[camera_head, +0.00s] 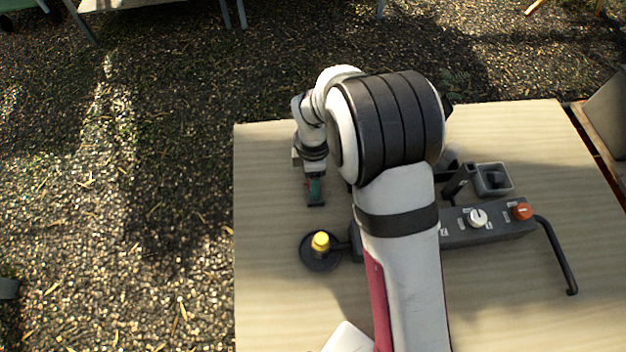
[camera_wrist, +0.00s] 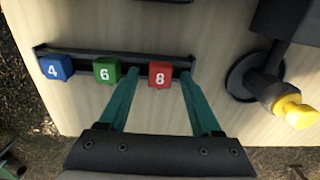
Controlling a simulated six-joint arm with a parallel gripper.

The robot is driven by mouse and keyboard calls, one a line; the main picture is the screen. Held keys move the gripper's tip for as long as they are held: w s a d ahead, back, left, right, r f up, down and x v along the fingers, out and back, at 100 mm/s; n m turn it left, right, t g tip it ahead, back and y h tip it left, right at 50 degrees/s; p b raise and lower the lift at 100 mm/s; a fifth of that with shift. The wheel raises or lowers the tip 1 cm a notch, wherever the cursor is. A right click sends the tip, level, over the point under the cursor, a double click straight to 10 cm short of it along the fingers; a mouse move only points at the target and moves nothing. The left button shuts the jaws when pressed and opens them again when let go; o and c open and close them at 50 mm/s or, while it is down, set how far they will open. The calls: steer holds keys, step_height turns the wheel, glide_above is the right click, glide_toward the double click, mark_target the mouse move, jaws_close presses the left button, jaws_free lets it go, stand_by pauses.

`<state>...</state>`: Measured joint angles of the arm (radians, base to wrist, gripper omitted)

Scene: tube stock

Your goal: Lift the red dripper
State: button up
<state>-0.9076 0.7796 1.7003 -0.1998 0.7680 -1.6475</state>
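The only red item by the rack is a red block (camera_wrist: 162,74) marked 8, which I take for the red dripper. It is at the right of a dark rail (camera_wrist: 75,51) in the wrist view. A green block (camera_wrist: 107,70) marked 6 and a blue block (camera_wrist: 56,67) marked 4 are to its left. My gripper (camera_wrist: 159,76) is open. Its teal fingers appear on either side of the red block, with gaps; I cannot tell the height between them. In the head view my gripper (camera_head: 315,190) points down at the table's left side, and the blocks are not clear.
A yellow-topped knob on a round black base (camera_head: 320,264) stands near my gripper. A grey control box (camera_head: 500,226) with white and orange knobs, a small grey tray (camera_head: 494,192) and a black bent bar (camera_head: 556,255) are to the right. The wooden table (camera_head: 262,300) ends at left.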

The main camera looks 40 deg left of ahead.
jaws_close()
